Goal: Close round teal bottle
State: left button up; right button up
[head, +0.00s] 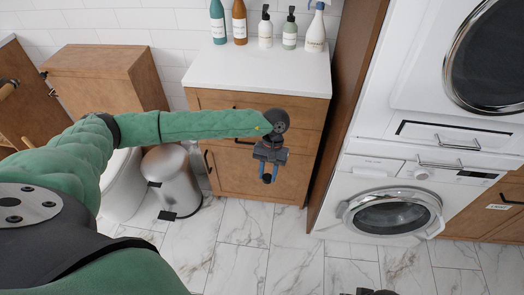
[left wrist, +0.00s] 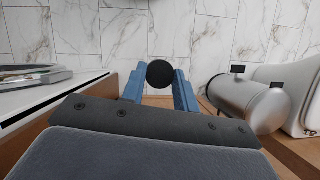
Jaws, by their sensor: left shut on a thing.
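The teal bottle (head: 217,22) stands upright at the back left of the white counter; its top is cut off by the picture edge, so I cannot see whether it has a cap. My left gripper (head: 268,176) points down in front of the wooden cabinet, below counter height and apart from the bottle. In the left wrist view its blue fingers (left wrist: 159,88) are shut on a round black cap (left wrist: 160,73). A dark piece at the bottom edge of the head view seems to be my right gripper (head: 368,292), mostly cut off.
The white counter (head: 260,72) has free room in front. Beside the teal bottle stand a brown bottle (head: 239,22), two pump bottles and a spray bottle (head: 316,30). A steel bin (head: 172,178) is left of the cabinet; a washing machine (head: 385,205) is right. The marble floor is mostly clear.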

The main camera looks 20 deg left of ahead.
aim_at(217, 12)
jog(key=j+u, duration=0.1)
jog(key=j, duration=0.3)
jog(key=j+u, duration=0.15)
jog(key=j, duration=0.3)
jog(key=i+j+u, duration=0.1)
jog(key=j, duration=0.3)
jog(key=i+j+u, duration=0.15)
jog(key=j, duration=0.25)
jog(key=j+u, duration=0.1)
jog(key=j, duration=0.3)
jog(key=i+j+u, duration=0.15)
jog(key=j, duration=0.2)
jog(key=i+j+u, duration=0.1)
jog(key=j, duration=0.3)
jog(key=i+j+u, duration=0.15)
jog(key=j, duration=0.2)
